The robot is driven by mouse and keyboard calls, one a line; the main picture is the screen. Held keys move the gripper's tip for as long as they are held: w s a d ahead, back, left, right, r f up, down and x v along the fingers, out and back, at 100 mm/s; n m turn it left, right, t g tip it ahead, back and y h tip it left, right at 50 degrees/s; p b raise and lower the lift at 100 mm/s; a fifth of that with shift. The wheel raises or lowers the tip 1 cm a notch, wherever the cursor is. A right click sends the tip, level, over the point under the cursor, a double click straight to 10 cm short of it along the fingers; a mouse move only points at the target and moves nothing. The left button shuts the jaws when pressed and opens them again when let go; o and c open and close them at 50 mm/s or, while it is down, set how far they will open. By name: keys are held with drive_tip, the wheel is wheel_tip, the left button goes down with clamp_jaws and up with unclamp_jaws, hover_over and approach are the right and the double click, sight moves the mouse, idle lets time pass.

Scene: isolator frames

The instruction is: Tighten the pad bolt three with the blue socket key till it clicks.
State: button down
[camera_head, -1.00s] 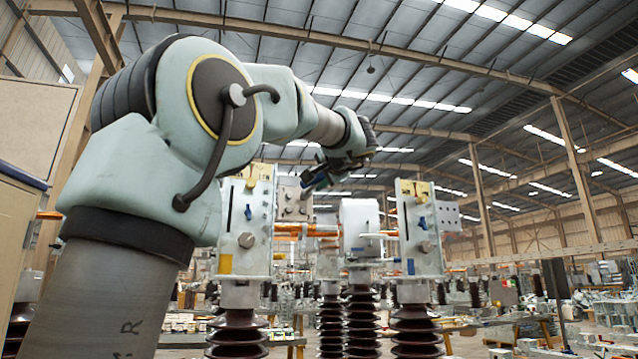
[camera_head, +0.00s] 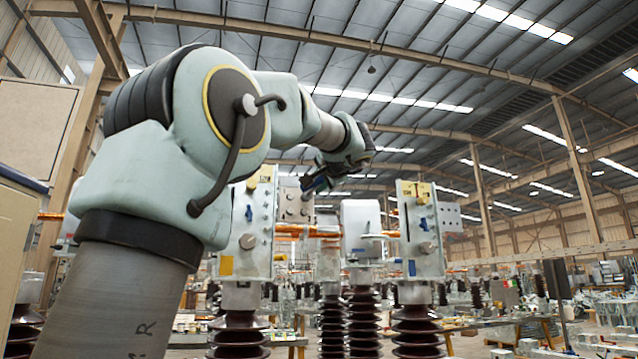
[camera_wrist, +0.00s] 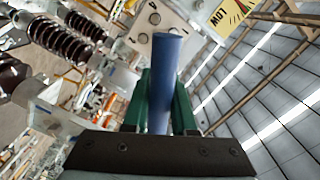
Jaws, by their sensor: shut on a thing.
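My gripper (camera_wrist: 160,100) has green fingers shut on the blue socket key (camera_wrist: 166,70), whose round shaft points away from the wrist. In the head view my gripper (camera_head: 321,180) is small and dark, just above and right of a grey pad plate (camera_head: 293,206). In the wrist view the pad plate (camera_wrist: 172,20) lies beyond the key's end, with round bolt heads on it. The key's end overlaps the plate's lower part in the picture. I cannot tell whether it touches a bolt, or which bolt is number three.
A grey-white upright panel (camera_head: 247,225) on a brown insulator (camera_head: 238,335) stands left of the gripper, another panel (camera_head: 420,230) to the right. An orange-copper bar (camera_head: 305,231) runs below.

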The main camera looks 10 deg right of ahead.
drive_tip(key=shift+w+a, duration=0.1)
drive_tip(key=shift+w, duration=0.35)
idle(0.4)
drive_tip(key=m, duration=0.1)
drive_tip(key=m+p, duration=0.1)
drive_tip(key=m, duration=0.2)
drive_tip(key=shift+r, duration=0.25)
drive_tip(key=m+p, duration=0.2)
drive_tip(key=m, duration=0.3)
drive_tip(key=shift+m, duration=0.4)
drive_tip(key=m+p, duration=0.3)
drive_tip(key=m, duration=0.2)
drive_tip(key=shift+r, duration=0.1)
drive_tip(key=m+p, duration=0.2)
drive_tip(key=m, duration=0.1)
drive_tip(key=shift+d+m, duration=0.2)
drive_tip(key=shift+m, duration=0.5)
